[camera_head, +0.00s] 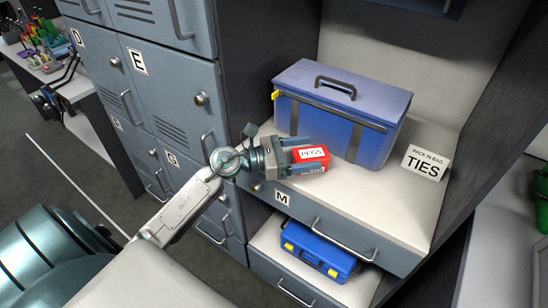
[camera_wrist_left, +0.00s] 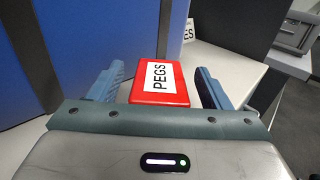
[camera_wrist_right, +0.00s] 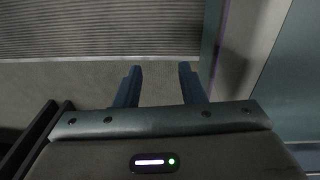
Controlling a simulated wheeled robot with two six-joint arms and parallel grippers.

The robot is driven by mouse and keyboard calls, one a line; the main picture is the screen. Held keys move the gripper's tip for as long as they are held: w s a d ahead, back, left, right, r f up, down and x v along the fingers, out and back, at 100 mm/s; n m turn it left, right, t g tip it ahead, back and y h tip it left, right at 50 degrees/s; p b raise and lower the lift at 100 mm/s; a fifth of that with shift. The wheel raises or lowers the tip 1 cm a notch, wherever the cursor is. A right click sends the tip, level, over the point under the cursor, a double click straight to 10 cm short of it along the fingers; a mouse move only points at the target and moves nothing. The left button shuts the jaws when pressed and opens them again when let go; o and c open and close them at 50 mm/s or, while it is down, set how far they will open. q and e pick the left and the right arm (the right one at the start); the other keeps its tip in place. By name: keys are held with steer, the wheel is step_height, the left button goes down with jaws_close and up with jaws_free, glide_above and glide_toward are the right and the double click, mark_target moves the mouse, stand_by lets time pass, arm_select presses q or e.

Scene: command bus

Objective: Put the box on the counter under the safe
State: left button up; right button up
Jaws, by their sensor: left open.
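A small red box labelled PEGS (camera_head: 315,153) sits on the white counter (camera_head: 360,200) in front of a large blue case. My left gripper (camera_head: 303,157) is open, with its two fingers on either side of the box. In the left wrist view, the red box (camera_wrist_left: 160,98) lies between the fingers (camera_wrist_left: 160,70), with gaps visible at both sides. My right gripper (camera_wrist_right: 160,78) shows only in its own wrist view, fingers apart and nothing between them. A grey metal unit (camera_wrist_left: 297,35) at the upper right of the left wrist view may be the safe; I cannot tell.
The big blue case (camera_head: 340,110) stands close behind the box. A TIES card (camera_head: 426,162) stands to its right. A smaller blue toolbox (camera_head: 318,250) sits below the counter. Grey lockers (camera_head: 165,70) rise at left. The counter's front right is clear.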

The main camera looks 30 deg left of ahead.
arm_select(q)
steer(key=b+v, duration=0.3)
steer(key=v, duration=0.4)
steer(key=shift+s+a+f, duration=0.15)
steer(key=shift+a+f, duration=0.05)
steer(key=shift+s+a+r, duration=0.15)
steer(key=shift+s, duration=0.05)
steer(key=shift+v, duration=0.8)
arm_select(e)
steer(key=w+r, duration=0.4)
steer(key=w, duration=0.6)
steer(key=shift+a+r, duration=0.2)
steer(key=shift+r, duration=0.05)
steer(key=shift+w, duration=0.1)
arm_select(q)
steer(key=shift+a, duration=0.1)
